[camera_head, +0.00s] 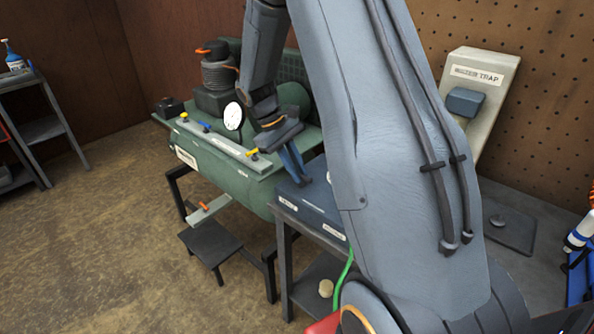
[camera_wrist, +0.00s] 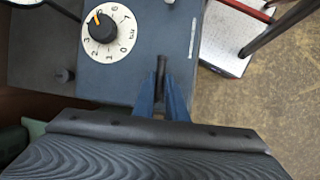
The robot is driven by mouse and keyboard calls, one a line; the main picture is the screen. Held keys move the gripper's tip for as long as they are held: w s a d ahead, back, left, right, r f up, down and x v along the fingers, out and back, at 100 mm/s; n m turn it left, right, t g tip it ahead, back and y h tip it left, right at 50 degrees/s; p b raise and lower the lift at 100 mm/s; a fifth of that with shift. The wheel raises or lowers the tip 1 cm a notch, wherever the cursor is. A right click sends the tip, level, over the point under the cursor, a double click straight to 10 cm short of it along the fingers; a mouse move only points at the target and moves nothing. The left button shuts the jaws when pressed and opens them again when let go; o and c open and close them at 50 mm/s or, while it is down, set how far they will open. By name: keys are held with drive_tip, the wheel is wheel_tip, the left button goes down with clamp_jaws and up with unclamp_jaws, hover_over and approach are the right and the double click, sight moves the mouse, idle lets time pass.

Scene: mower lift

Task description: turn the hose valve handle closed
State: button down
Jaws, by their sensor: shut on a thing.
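In the wrist view my gripper (camera_wrist: 162,90) has its two blue fingers shut on a narrow dark handle (camera_wrist: 161,66), which looks like the hose valve handle. The handle stands out from a blue-grey box (camera_wrist: 135,65); its lower part is hidden between the fingers. In the head view my gripper (camera_head: 300,174) reaches down to the top of the same blue box (camera_head: 318,214), which sits on a dark bench. My arm hides the box's right side, and the handle cannot be made out there. The label on the handle's side is unreadable.
A white numbered dial with a black knob (camera_wrist: 103,29) is left of the handle. A green compressor tank (camera_head: 225,172) with a gauge (camera_head: 233,116) and small coloured levers stands left of the bench. A green hose (camera_head: 343,277) hangs below. Open floor lies at left.

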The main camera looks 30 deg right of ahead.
drive_tip(key=c, duration=1.8)
unclamp_jaws()
drive_tip(key=shift+r, duration=0.1)
drive_tip(key=b+v, duration=0.2)
drive_tip(key=v, duration=0.5)
drive_tip(key=shift+w+a+r, duration=0.1)
drive_tip(key=shift+a+r, duration=0.05)
drive_tip(key=shift+r, duration=0.1)
drive_tip(key=s+a+f+m+t+y, duration=0.1)
drive_tip(key=s+a, duration=0.3)
drive_tip(key=s, duration=0.2)
drive_tip(key=s+a+f+m+t+y, duration=0.1)
drive_tip(key=s+a+f+t, duration=0.1)
drive_tip(key=s+a, duration=0.2)
drive_tip(key=s+a+f+m+t+y, duration=0.1)
drive_tip(key=s+a, duration=0.3)
drive_tip(key=s, duration=0.4)
drive_tip(key=shift+s+a+f+t, duration=0.1)
drive_tip(key=shift+s+f+t, duration=0.15)
drive_tip(key=shift+f, duration=0.2)
